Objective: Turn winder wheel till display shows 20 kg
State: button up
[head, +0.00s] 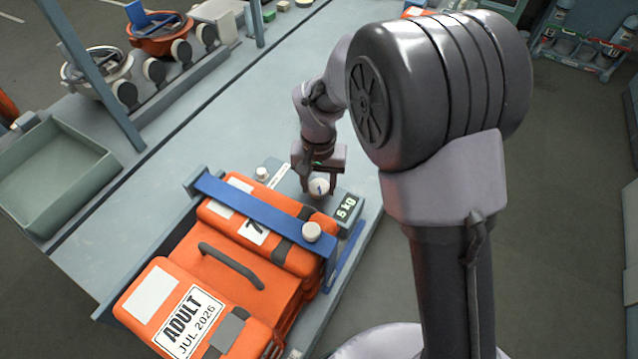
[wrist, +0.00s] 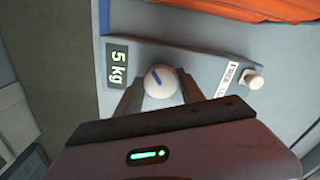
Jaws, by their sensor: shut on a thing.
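The winder wheel (head: 319,187) is a small white round knob with a dark blue mark on its top. It also shows in the wrist view (wrist: 161,82), where the mark runs at a slant. The display (head: 346,207) beside it reads 5 kg, and the same reading shows in the wrist view (wrist: 117,67). My gripper (head: 319,186) points down over the knob and is shut on it, with one finger on each side. The fingers hide part of the knob's sides.
A white knob (head: 262,173) stands beside a printed label. A green-grey tray (head: 50,170) and orange-and-white gear (head: 160,35) sit across the bench.

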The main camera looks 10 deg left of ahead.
aim_at(319, 188)
jog(key=shift+m, duration=0.3)
dwell(0.4)
jog(key=o, duration=1.4)
jog(key=shift+c, duration=0.2)
notch_tip(319, 188, up, 17)
jog(key=p, duration=0.5)
jog(key=shift+r+p, duration=0.2)
jog(key=shift+p, duration=0.1)
